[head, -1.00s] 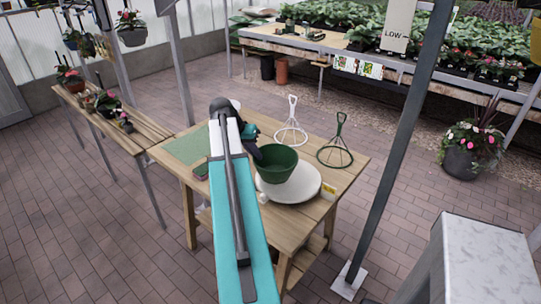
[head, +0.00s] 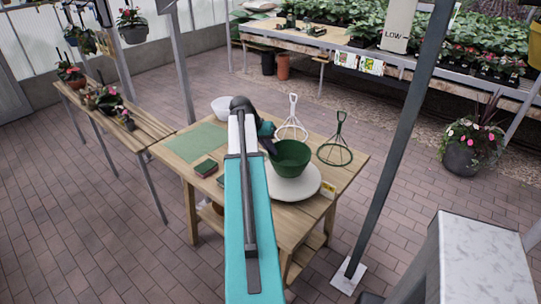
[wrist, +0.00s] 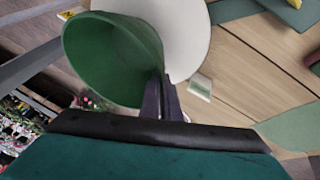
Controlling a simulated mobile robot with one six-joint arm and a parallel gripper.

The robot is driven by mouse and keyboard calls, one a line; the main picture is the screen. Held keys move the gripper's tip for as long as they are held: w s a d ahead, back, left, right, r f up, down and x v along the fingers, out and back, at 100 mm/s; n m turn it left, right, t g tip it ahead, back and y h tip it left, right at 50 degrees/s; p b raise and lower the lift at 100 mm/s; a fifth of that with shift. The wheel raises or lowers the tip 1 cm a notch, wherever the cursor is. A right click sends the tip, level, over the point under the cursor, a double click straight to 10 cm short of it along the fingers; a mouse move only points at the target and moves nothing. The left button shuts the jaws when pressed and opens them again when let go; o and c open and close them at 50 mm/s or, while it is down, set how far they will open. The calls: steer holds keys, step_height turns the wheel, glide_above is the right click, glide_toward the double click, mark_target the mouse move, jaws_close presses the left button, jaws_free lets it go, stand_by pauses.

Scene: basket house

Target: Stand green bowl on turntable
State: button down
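The green bowl (head: 291,158) is upright or nearly so over the round white turntable (head: 297,192) on the wooden table. My gripper (head: 270,147) is at the bowl's left rim. In the wrist view, the gripper (wrist: 162,96) has its dark fingers close together on the rim of the bowl (wrist: 105,62), and the turntable (wrist: 183,35) shows behind it. The bowl hides part of the turntable, and its base is not clear, so I cannot tell whether they touch.
White (head: 292,121) and green (head: 338,146) wire-frame stands are behind and right of the turntable. A white bowl (head: 222,107), green mat (head: 196,143) and small dark box (head: 206,167) lie left. A yellow-white tag (head: 328,189) is at the right edge. A grey post (head: 394,150) rises to the right.

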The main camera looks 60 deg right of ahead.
steer(key=shift+f+p, duration=0.5)
steer(key=shift+f, duration=0.9)
steer(key=shift+f, duration=0.2)
steer(key=c, duration=2)
jaws_free()
steer(key=shift+r, duration=0.25)
steer(key=shift+b+v, duration=1.4)
steer(key=shift+v, duration=4.55)
